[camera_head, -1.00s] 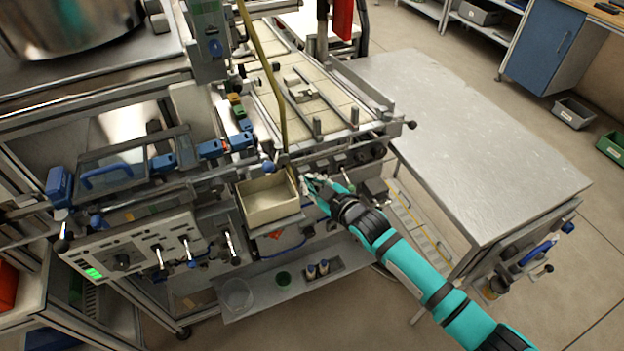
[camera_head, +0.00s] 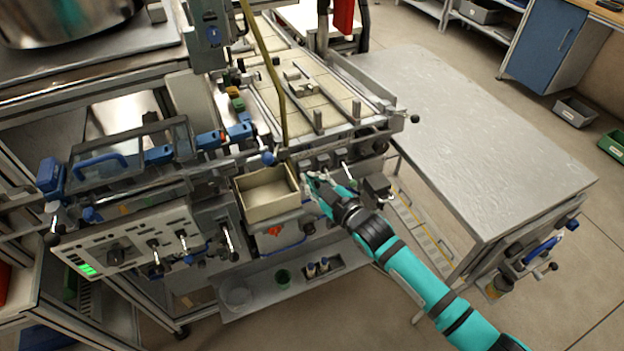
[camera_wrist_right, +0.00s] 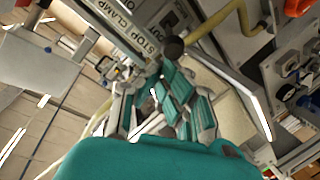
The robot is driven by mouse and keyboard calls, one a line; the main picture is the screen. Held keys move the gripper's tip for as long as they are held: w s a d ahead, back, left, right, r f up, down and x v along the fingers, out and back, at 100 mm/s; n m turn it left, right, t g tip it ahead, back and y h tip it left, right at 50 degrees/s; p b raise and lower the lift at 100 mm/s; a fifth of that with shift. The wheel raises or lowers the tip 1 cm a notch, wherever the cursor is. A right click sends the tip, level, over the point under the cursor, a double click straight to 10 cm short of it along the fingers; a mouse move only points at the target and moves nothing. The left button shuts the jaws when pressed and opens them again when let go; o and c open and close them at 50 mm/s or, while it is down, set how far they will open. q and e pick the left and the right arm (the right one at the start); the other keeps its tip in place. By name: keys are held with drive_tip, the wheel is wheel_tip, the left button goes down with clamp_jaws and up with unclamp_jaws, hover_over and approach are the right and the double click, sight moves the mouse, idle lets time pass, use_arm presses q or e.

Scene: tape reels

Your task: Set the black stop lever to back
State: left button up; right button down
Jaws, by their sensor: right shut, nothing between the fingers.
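In the right wrist view a round black knob (camera_wrist_right: 174,48), which looks like the end of the black stop lever, is just beyond my fingertips. It is beside a plate marked "STOP CLAMP" (camera_wrist_right: 135,38). The lever's shaft and exact setting cannot be made out. My right gripper (camera_head: 313,182) is shut and empty at the machine's front edge, just right of the open beige bin. Its teal finger pads (camera_wrist_right: 168,88) show close together in the wrist view, near the knob. I cannot tell whether they touch it. My left gripper is not in view.
The beige bin (camera_head: 268,212) stands close left of the gripper. A control panel (camera_head: 130,240) with several black-knobbed levers is farther left. A bare metal table (camera_head: 480,150) is to the right. A lower shelf (camera_head: 250,305) holds small cups and bottles.

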drive_tip(key=s+d+f+t+y+b, duration=0.2)
drive_tip(key=s+d+f+t+b, duration=0.1)
drive_tip(key=s+d+f+b, duration=0.2)
drive_tip(key=s+d+b, duration=0.2)
drive_tip(key=s+b, duration=0.2)
drive_tip(key=s, duration=0.1)
drive_tip(key=shift+s+d+n+b, duration=0.25)
drive_tip(key=shift+s+n+b, duration=0.05)
drive_tip(key=shift+s+b, duration=0.1)
idle(0.5)
drive_tip(key=shift+f, duration=0.1)
